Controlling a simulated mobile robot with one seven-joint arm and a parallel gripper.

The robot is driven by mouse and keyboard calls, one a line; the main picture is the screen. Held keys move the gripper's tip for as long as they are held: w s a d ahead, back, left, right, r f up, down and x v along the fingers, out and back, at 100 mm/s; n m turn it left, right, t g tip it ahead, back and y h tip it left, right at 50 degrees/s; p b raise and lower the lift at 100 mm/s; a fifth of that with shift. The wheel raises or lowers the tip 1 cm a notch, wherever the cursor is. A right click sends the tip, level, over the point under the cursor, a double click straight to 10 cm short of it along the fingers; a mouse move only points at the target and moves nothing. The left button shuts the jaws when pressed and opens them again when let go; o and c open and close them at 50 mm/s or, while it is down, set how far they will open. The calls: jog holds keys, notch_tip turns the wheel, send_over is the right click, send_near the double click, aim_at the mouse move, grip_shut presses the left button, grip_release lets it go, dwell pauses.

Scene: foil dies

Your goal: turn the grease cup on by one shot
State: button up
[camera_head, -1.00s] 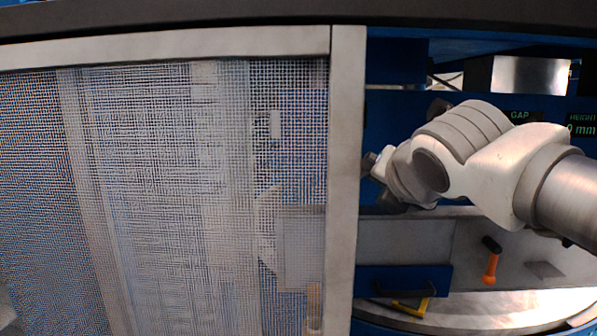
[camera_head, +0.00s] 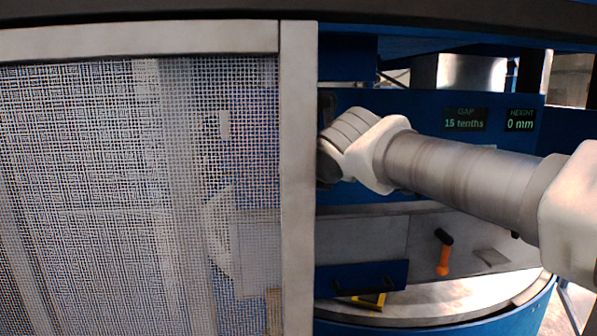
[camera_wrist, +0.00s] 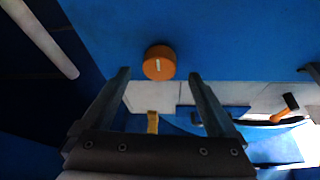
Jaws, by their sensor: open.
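An orange round cap with a white line on it, which I take to be the grease cup (camera_wrist: 159,63), stands out from a blue panel in the wrist view. My gripper (camera_wrist: 159,78) is open, with one dark finger on each side of the cap's place in the picture. The cap is ahead of the fingertips, and I see no contact. The white line runs roughly up and down in the picture. In the head view the cap cannot be made out, and my gripper is hidden behind my wrist and the guard's edge.
A mesh guard (camera_head: 298,180) with a metal frame fills the left of the head view, close to my wrist. A gap display (camera_head: 465,120) reads 15 tenths; a height display (camera_head: 520,120) reads 0 mm.

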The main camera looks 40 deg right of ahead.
jog(key=shift+p+x, duration=0.4)
jog(key=shift+x, duration=2.75)
jog(key=c, duration=1.4)
jog(key=shift+o, duration=0.2)
